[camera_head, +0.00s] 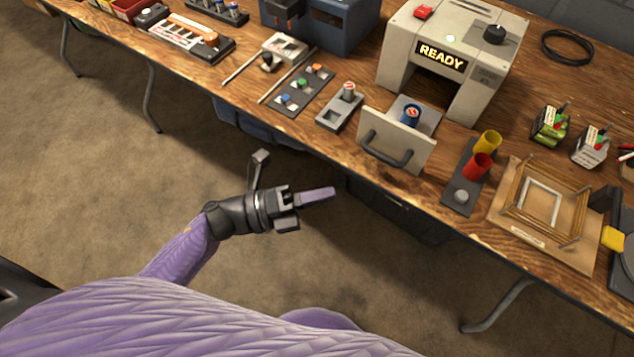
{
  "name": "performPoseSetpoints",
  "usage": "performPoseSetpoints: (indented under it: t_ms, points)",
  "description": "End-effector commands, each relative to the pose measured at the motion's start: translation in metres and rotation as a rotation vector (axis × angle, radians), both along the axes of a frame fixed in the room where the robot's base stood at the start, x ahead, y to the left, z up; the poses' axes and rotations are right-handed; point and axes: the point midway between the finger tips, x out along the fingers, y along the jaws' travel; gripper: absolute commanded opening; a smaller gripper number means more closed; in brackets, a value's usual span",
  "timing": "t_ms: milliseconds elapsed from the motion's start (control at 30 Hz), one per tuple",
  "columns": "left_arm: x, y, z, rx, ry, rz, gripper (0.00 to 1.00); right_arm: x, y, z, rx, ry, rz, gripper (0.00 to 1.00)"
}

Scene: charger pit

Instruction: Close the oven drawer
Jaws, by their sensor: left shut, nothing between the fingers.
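The oven (452,47) is a pale box on the wooden table, with a lit READY sign, a red button and a black knob. Its drawer (387,132) is pulled out toward me; the flat front panel carries a dark bar handle (385,152). A blue round item (411,114) sits in the open drawer behind the panel. My left gripper (333,192) is shut and empty. It is in front of the table, over the floor, left of and below the handle, and apart from it. My right gripper is not in view.
Left of the drawer are a grey block with a small cylinder (341,104) and a strip of coloured buttons (300,90). Right of it are red and yellow cups (477,166) and a wooden frame (543,207). The table's front edge lies between my gripper and the drawer.

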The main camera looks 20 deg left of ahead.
Motion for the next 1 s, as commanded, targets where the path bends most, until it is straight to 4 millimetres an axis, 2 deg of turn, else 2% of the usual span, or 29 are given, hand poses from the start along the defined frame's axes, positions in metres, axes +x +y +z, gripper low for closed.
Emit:
performPoseSetpoints:
  t_ms: [233, 300, 500, 733, 1000]
  points:
    - [0.025, -0.047, 0.007, -0.004, -0.003, 0.000, 0.00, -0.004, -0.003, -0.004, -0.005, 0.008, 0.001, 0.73]
    - [0.038, -0.049, 0.007, -0.001, -0.004, 0.001, 0.00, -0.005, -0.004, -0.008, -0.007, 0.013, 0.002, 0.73]
    - [0.058, -0.055, 0.011, -0.001, 0.000, 0.001, 0.00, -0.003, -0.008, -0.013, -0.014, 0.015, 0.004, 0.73]
    - [0.061, -0.055, 0.013, -0.001, 0.000, 0.001, 0.00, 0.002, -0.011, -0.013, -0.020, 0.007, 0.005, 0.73]
    - [0.068, -0.057, 0.012, 0.000, -0.001, 0.000, 0.00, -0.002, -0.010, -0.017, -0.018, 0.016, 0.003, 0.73]
